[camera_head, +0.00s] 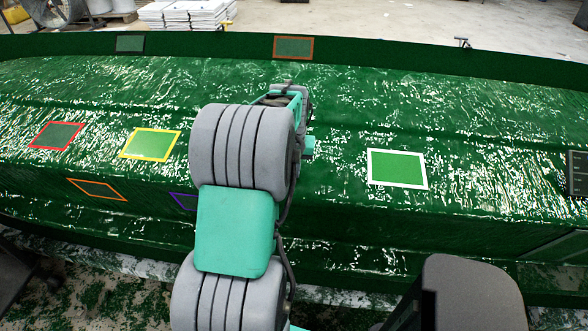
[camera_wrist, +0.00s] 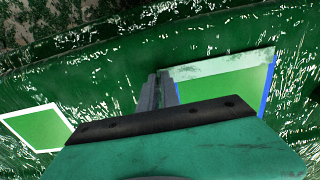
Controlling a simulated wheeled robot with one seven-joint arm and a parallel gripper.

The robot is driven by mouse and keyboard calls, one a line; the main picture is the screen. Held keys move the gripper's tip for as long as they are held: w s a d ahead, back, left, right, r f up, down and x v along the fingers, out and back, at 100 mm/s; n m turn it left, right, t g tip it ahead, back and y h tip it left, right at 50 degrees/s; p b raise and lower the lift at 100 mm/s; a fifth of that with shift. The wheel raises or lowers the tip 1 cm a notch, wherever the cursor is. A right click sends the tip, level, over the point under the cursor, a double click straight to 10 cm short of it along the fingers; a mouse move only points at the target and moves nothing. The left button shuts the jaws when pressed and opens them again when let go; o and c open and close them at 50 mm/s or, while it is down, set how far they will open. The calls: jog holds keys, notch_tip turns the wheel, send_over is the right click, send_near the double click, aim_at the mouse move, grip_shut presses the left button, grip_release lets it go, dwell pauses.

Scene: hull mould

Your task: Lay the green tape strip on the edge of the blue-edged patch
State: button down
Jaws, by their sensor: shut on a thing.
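My gripper (camera_wrist: 158,80) is shut on the left end of a pale green tape strip (camera_wrist: 222,65) in the wrist view. The strip runs to the right from my fingers, along the upper edge of the blue-edged patch (camera_wrist: 225,86). I cannot tell whether it touches the patch or hangs just above it. The patch is green, with blue showing on its right side and a little by my fingers. The gripper's own body hides its lower part. In the head view my arm hides the fingers, the strip and this patch.
A white-edged patch (camera_head: 397,168) lies right of my arm and also shows in the wrist view (camera_wrist: 38,128). Yellow-edged (camera_head: 150,144), red-edged (camera_head: 57,135) and orange-edged (camera_head: 97,189) patches lie left. A purple outline (camera_head: 184,201) is partly behind my arm. A dark panel (camera_head: 577,173) sits far right.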

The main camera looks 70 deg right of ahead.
jog(key=c, duration=0.9)
grip_release()
jog(key=shift+c, duration=0.2)
notch_tip(320, 180, up, 7)
jog(key=a+p, duration=0.1)
jog(key=p, duration=0.3)
jog(key=shift+s, duration=0.1)
